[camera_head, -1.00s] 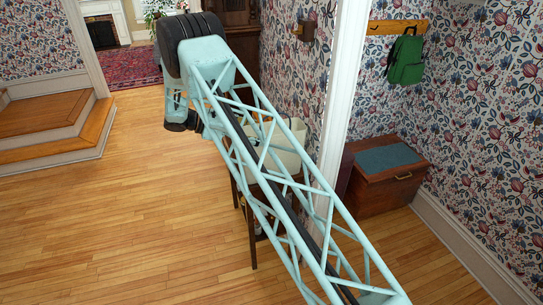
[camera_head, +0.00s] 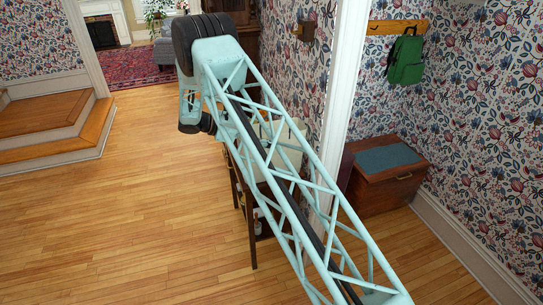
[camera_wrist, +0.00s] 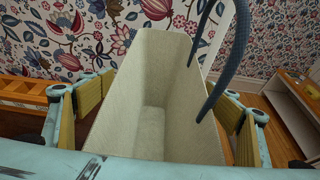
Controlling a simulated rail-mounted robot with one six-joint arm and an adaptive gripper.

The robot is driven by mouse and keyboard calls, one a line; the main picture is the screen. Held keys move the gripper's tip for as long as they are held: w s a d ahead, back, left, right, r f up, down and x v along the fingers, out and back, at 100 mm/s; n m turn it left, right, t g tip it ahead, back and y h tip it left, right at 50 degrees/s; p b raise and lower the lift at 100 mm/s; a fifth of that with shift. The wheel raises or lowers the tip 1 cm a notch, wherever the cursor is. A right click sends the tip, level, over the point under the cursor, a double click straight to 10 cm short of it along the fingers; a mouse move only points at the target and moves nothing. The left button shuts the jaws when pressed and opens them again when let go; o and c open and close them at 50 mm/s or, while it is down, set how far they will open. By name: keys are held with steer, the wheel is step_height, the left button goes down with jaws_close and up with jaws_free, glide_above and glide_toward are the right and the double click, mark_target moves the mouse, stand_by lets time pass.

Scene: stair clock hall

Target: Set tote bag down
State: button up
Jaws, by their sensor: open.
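The tote bag (camera_wrist: 150,115) is cream with dark blue handles (camera_wrist: 228,60). In the wrist view I look down into its open, empty inside. My gripper (camera_wrist: 165,98) is open, with yellow-padded fingers spread on the left and right sides of the bag. I cannot tell whether the pads touch it. In the head view the bag (camera_head: 292,155) shows partly behind my arm, at a dark wooden table by the wall. My arm hides its base and the gripper there.
The dark table's leg (camera_head: 252,238) stands on the wood floor. A wooden chest (camera_head: 385,198) with a blue-grey pad and a green backpack (camera_head: 406,62) on a hook rail are at right. Stairs (camera_head: 50,130) are at left. The floor between is clear.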

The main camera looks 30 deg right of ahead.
steer(key=shift+c, duration=0.8)
steer(key=c, duration=1.2)
steer(key=shift+c, duration=0.6)
steer(key=shift+r, duration=0.5)
steer(key=c, duration=0.3)
steer(key=shift+r, duration=1.1)
steer(key=shift+c, duration=0.2)
steer(key=s+a+r, duration=0.1)
steer(key=s+a, duration=0.1)
steer(key=s, duration=0.5)
steer(key=s+a+r, duration=0.1)
steer(key=s+a, duration=0.1)
steer(key=s, duration=0.6)
steer(key=shift+s, duration=0.25)
